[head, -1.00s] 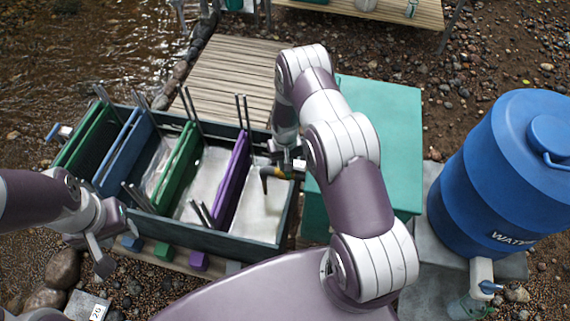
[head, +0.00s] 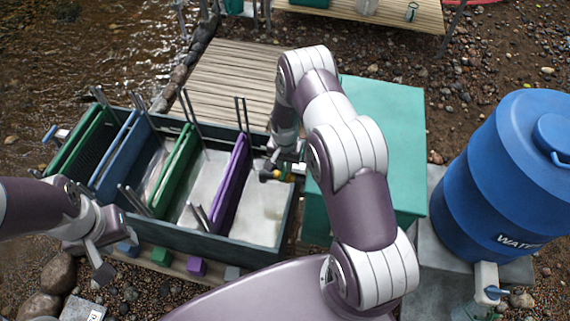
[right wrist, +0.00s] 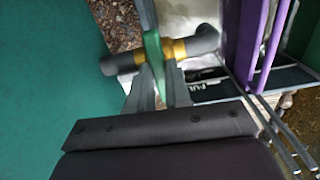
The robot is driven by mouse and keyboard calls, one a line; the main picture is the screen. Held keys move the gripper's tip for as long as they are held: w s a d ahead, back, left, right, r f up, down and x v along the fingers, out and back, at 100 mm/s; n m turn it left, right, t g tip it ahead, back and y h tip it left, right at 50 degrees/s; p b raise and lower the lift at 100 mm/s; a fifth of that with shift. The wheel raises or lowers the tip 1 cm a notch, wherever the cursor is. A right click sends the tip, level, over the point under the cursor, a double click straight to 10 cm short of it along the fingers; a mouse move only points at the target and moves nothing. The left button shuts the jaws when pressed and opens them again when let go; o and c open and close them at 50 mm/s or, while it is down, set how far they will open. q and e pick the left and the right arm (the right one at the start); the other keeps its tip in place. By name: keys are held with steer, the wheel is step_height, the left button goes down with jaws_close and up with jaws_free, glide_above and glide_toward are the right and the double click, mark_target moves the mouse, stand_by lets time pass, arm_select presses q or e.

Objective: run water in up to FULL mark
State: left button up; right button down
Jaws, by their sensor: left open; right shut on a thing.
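A dark trough (head: 200,241) holds upright coloured panels. A brass-and-black valve pipe (head: 272,175) crosses its right wall above the rightmost compartment (head: 258,222), which has a pale floor. In the right wrist view the valve pipe (right wrist: 190,47) carries a green lever (right wrist: 153,52). My right gripper (head: 288,154) is shut on this lever; its fingers (right wrist: 156,84) show on both sides. A FULL label (right wrist: 209,88) lies on the trough beyond the fingers. Whitish patches show in that compartment; I cannot tell the water level. My left gripper (head: 116,246) is open and empty at the trough's front left.
A purple panel (head: 231,184) bounds the compartment on the left. A teal box (head: 385,130) stands right of the trough, under my right arm. A blue water barrel (head: 490,180) with a tap stands farther right. Stones and gravel lie at lower left; a wooden deck (head: 235,80) is behind.

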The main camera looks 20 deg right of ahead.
stand_by(0.3)
steer(key=c, duration=1.1)
jaws_free()
step_height(320, 180, up, 13)
steer(key=shift+f+b, duration=0.15)
steer(key=shift+b, duration=0.4)
